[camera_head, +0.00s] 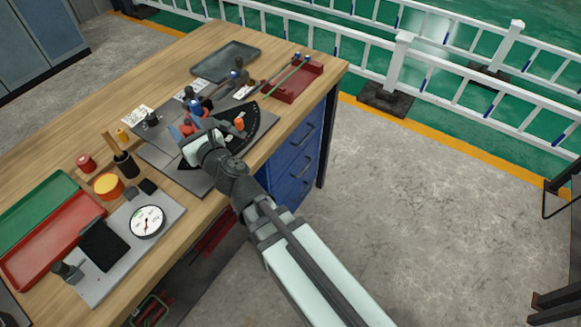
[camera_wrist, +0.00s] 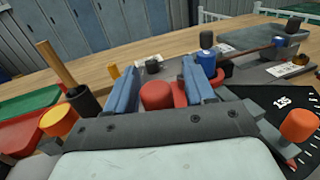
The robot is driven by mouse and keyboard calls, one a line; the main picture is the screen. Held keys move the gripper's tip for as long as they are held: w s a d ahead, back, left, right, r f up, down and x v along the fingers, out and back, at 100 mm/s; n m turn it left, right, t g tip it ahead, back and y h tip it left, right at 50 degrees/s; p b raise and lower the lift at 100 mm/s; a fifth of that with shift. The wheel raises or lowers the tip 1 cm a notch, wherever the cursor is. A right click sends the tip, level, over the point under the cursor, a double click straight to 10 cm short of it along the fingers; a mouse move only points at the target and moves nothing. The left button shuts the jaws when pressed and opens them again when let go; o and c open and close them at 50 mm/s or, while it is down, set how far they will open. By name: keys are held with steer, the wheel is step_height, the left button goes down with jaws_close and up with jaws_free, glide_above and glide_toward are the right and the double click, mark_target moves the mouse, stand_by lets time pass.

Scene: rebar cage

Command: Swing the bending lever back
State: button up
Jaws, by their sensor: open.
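The bender plate (camera_head: 178,150) lies on the bench with a black angle scale (camera_head: 262,120), marked 135 in the wrist view (camera_wrist: 283,103). My gripper (camera_head: 190,137) is low over the plate's near part. In the wrist view its two blue fingers (camera_wrist: 160,78) are apart. A round red knob (camera_wrist: 156,96), seemingly the bending lever's grip, shows between them; I cannot tell whether they touch it. An orange knob (camera_wrist: 299,125) stands on the scale.
A grey tray (camera_head: 226,62) and a red tray (camera_head: 292,82) with a green rod are at the back. A dial gauge (camera_head: 147,222), a yellow-topped tub (camera_head: 108,186) and a black holder (camera_head: 126,164) stand left of my gripper. Red and green trays lie farther left.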

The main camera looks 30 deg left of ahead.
steer(key=shift+w+d+r+n+g, duration=0.1)
steer(key=shift+w+d+n+g, duration=0.3)
steer(key=shift+g, duration=0.1)
steer(key=shift+w+d+n+g+y, duration=0.15)
steer(key=shift+w+d+n+g, duration=0.2)
steer(key=shift+g, duration=0.35)
steer(key=shift+w+d+n+g+y, duration=0.15)
steer(key=shift+w+n+g, duration=0.3)
steer(key=shift+g, duration=0.25)
steer(key=shift+w+d+n+g, duration=0.3)
steer(key=shift+w+n+g, duration=0.25)
steer(key=shift+g, duration=0.3)
steer(key=shift+w+d+n+g, duration=0.35)
steer(key=shift+w+n+g, duration=0.25)
steer(key=shift+g, duration=0.3)
steer(key=shift+w+d+n+g, duration=0.3)
steer(key=shift+w+n+g, duration=0.25)
steer(key=shift+g, duration=0.3)
steer(key=r+v, duration=0.1)
steer(key=v, duration=1.3)
steer(key=w+d+f+n+t+h, duration=0.1)
steer(key=d+f, duration=0.3)
steer(key=f, duration=0.5)
steer(key=w+d+f+n+t+h, duration=0.1)
steer(key=w+d+f+h, duration=0.2)
steer(key=f, duration=0.6)
steer(key=shift+w+d+n+h, duration=0.3)
steer(key=shift+w+d+h, duration=0.15)
steer(key=shift+d, duration=0.35)
steer(key=shift+c, duration=0.3)
